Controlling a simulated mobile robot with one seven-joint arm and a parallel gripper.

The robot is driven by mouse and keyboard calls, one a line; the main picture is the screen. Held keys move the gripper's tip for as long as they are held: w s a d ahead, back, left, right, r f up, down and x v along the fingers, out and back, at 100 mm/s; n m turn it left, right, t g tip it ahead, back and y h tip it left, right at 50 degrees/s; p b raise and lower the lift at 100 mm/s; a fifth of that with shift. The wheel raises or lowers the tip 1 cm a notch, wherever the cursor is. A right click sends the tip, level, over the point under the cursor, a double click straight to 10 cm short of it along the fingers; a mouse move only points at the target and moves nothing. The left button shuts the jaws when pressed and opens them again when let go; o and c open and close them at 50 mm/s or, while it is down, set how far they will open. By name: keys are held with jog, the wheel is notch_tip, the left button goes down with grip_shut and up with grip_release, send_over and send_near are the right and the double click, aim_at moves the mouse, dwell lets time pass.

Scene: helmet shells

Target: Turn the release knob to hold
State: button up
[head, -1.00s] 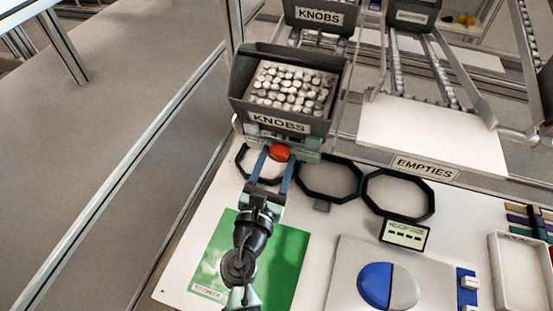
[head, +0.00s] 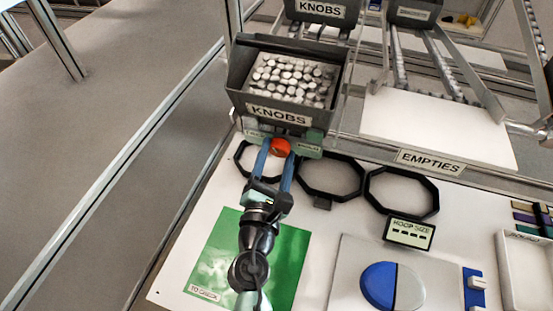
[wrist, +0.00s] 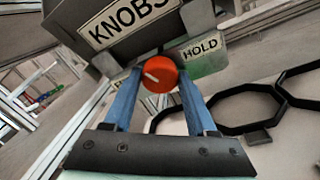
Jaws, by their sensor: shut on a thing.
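The red release knob (head: 281,147) sits on a pale green plate (head: 311,150) below the front KNOBS bin. My gripper (head: 277,151) has its blue fingers on either side of the knob and is shut on it. In the wrist view the knob (wrist: 160,74) shows a white pointer line on its face, toward the left side and tilted. The HOLD label (wrist: 203,48) is at upper right of the knob, and the pointer does not point at it. Another label (wrist: 120,82) on the left is mostly hidden behind my left finger.
The KNOBS bin (head: 282,115), full of pale knobs, hangs just above my fingers. Black hoops (head: 331,177) lie to the right on the white table. A green TO CHECK mat (head: 215,255) lies under my arm.

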jog(key=m+b, duration=0.3)
jog(key=shift+d+f+t+y, duration=0.1)
jog(key=shift+f+t+y, duration=0.15)
jog(key=shift+t+y, duration=0.05)
jog(key=m+b, duration=0.3)
jog(key=shift+f+t+y, duration=0.1)
jog(key=shift+t+y, duration=0.2)
jog(key=shift+t, duration=0.1)
jog(key=m+b, duration=0.3)
jog(key=b, duration=0.1)
jog(key=shift+t, duration=0.3)
jog(key=m+b, duration=0.2)
jog(key=shift+m+b, duration=0.3)
jog(key=shift+m, duration=0.1)
jog(key=shift+m+t, duration=0.3)
jog(key=o, duration=1.4)
jog(key=shift+c, duration=0.2)
